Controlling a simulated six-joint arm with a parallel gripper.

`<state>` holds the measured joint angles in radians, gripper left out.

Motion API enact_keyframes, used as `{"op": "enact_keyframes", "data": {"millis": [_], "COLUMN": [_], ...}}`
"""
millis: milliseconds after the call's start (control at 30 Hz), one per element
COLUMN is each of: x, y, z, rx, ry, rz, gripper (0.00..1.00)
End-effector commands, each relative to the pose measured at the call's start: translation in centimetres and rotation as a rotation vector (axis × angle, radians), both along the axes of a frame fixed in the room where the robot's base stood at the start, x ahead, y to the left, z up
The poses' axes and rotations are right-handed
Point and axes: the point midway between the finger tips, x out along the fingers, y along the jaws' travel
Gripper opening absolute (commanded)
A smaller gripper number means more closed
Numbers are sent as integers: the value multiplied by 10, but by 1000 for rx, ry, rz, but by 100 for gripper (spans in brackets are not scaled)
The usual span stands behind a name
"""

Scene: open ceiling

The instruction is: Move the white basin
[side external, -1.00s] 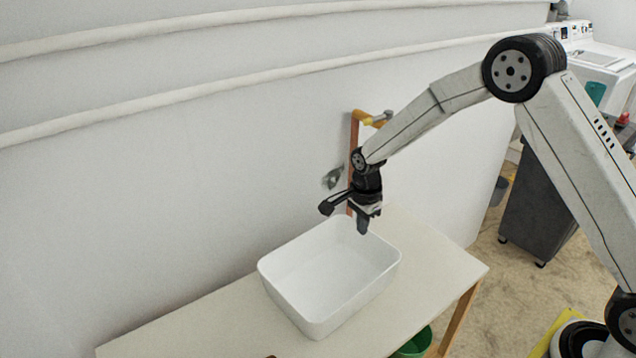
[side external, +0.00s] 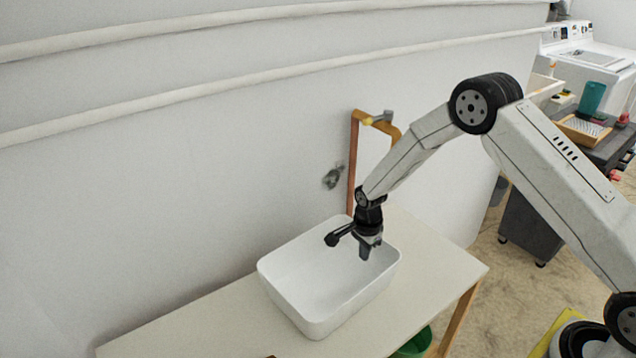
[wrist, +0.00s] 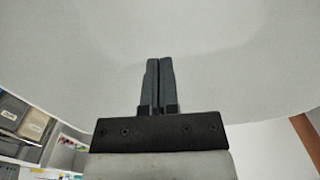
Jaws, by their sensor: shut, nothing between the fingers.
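The white basin (side external: 325,306) is a rounded rectangular tub standing upright on the pale table (side external: 230,315). My gripper (side external: 364,254) is shut and empty, pointing down at the basin's right part in the side view. Its tips overlap the basin's inside in the picture; I cannot tell whether they touch it. In the wrist view my shut fingers (wrist: 158,62) lie side by side before a broad pale surface that fills most of the picture, likely the basin (wrist: 220,50).
A wooden frame (side external: 352,160) stands behind the table by the wall. A green bucket (side external: 413,343) is below the table's front edge. A dark bin (side external: 528,230) stands at the right. The table's right end is clear.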

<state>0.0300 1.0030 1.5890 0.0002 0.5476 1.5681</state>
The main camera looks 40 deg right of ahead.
Motion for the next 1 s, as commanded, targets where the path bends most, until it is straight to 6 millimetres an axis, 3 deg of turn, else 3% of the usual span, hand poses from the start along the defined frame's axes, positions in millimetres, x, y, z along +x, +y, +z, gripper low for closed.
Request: {"op": "enact_keyframes", "data": {"millis": [233, 767, 1000], "x": [-1, -1, -1], "y": [-20, -26, -60], "z": [0, 0, 0], "rx": [0, 0, 0], "ry": [-1, -2, 0], "rz": [1, 1, -4], "gripper": [0, 0, 0]}}
